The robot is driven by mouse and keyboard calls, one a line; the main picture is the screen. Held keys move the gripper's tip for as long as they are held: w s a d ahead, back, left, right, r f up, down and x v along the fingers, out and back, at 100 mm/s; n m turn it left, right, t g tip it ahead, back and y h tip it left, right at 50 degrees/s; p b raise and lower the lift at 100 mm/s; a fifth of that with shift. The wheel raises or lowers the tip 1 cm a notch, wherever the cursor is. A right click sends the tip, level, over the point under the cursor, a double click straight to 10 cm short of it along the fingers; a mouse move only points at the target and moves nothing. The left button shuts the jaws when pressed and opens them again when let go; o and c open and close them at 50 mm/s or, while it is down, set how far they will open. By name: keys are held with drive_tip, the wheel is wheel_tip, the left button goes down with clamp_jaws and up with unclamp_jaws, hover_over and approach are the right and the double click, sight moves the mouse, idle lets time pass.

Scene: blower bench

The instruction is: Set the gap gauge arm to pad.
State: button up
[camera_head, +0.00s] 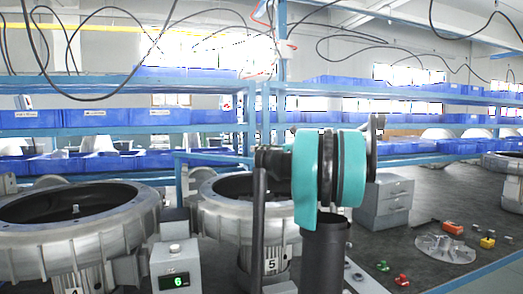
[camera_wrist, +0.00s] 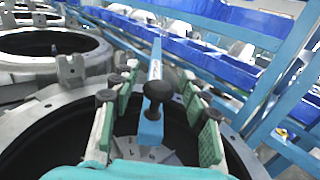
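In the wrist view, a narrow blue arm (camera_wrist: 155,64) with a black ball knob (camera_wrist: 157,91) reaches across the dark opening of a grey blower housing (camera_wrist: 238,152). I take it for the gap gauge arm. My gripper (camera_wrist: 158,100) is open, its green-padded fingers standing on either side of the knob with space between them and it. I cannot make out which part is the pad. In the head view, my teal and black arm stands in front of the blower marked 5 (camera_head: 271,266); the gauge arm and my fingertips cannot be made out there.
Another blower (camera_head: 75,245) stands at left, beside a grey box (camera_head: 176,267) with a green display reading 6. Grey drawers (camera_head: 384,204), a metal impeller (camera_head: 445,248) and small red, green and yellow parts are at right. Blue-bin shelves (camera_head: 100,118) run behind.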

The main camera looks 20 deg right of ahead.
clamp_jaws()
